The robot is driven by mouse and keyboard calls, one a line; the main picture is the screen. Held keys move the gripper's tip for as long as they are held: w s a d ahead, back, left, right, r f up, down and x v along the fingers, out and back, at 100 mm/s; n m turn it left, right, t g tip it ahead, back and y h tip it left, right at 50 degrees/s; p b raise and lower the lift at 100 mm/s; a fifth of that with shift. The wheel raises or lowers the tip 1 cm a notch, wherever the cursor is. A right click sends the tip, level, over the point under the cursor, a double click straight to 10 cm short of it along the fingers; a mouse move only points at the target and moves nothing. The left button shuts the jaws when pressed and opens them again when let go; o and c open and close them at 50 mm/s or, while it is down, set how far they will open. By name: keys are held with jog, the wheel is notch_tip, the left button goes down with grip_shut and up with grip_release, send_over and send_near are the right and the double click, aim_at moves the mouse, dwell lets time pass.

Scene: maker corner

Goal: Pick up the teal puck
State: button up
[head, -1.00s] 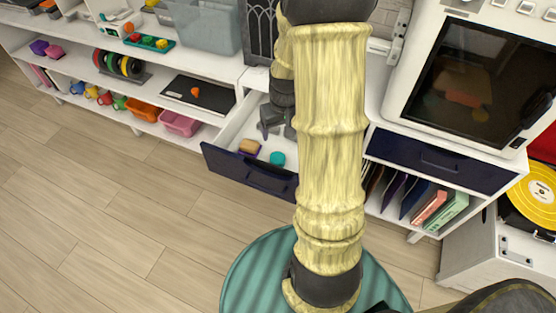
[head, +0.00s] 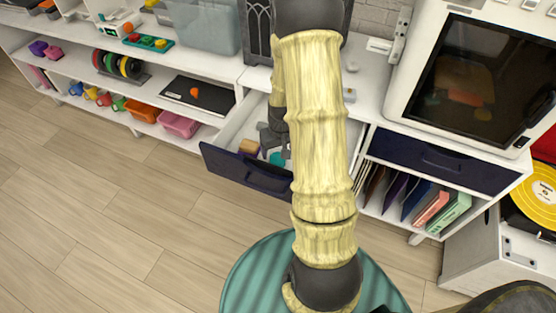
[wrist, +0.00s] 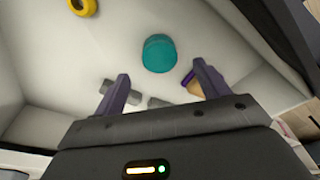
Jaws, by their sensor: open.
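The teal puck (head: 276,159) lies in the open drawer (head: 222,162); in the head view my gripper partly hides it. In the wrist view the puck (wrist: 158,54) lies on the pale drawer floor, beyond the fingertips and roughly centred between them. My gripper (wrist: 162,84) is open, with nothing held between its fingers. In the head view my gripper (head: 273,140) is over the drawer, close to the puck. The exact height above the puck is hard to tell.
A tan and purple block (head: 249,147) lies left of the puck, and shows near the right finger in the wrist view (wrist: 194,85). A yellow ring (wrist: 82,6) and grey pieces (wrist: 157,102) also lie in the drawer. Drawer walls surround them. A round teal-striped surface (head: 250,275) is in front.

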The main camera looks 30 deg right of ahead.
aim_at(278, 158)
jog(key=f, duration=0.5)
jog(key=shift+w+f+b, duration=0.1)
jog(key=shift+w+b, duration=0.2)
jog(key=shift+b, duration=0.05)
jog(key=c, duration=1.2)
notch_tip(278, 158, up, 10)
jog(key=shift+r+p, duration=0.1)
jog(key=shift+p, duration=0.6)
